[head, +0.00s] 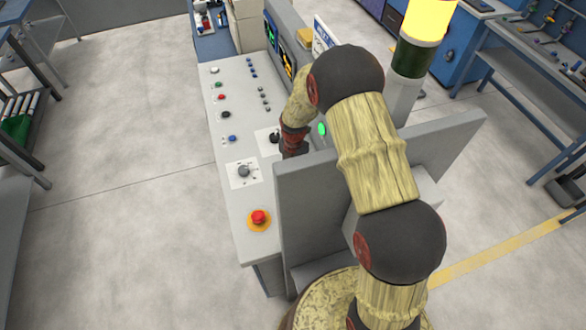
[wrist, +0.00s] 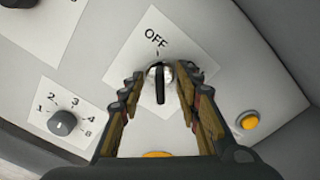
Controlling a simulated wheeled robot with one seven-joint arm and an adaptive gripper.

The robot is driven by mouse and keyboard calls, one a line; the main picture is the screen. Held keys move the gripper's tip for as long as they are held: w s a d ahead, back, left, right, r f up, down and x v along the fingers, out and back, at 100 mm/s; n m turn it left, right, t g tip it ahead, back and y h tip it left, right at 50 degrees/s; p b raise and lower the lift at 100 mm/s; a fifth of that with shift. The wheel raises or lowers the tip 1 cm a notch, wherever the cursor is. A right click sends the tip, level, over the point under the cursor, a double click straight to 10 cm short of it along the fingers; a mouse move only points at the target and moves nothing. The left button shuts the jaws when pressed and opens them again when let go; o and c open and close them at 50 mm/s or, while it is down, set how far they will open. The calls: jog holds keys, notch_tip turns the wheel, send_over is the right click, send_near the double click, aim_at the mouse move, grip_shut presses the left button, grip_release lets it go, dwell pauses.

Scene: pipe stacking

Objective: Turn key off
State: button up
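The key switch (wrist: 160,84) shows in the wrist view, with a round silver base and a black handle. It sits on a white label (wrist: 190,48) marked OFF, with the lettering just above the switch. The black handle runs roughly up and down in that view. My gripper (wrist: 160,82) is open, with one finger on each side of the switch. A small gap shows between each fingertip and the silver base. In the head view my gripper (head: 292,146) is over the console's right side. I cannot make out the key switch there; my arm may hide it.
A numbered knob (wrist: 62,122) is left of the switch, and a yellow button (wrist: 247,120) is right. On the console (head: 232,100) are a red emergency button (head: 258,217), a black lever (head: 274,137) and several small buttons. A grey upright panel (head: 300,215) stands close to my arm.

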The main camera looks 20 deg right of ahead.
jog(key=shift+r+p, duration=1.9)
jog(key=shift+r, duration=1.7)
jog(key=shift+a+f, duration=0.1)
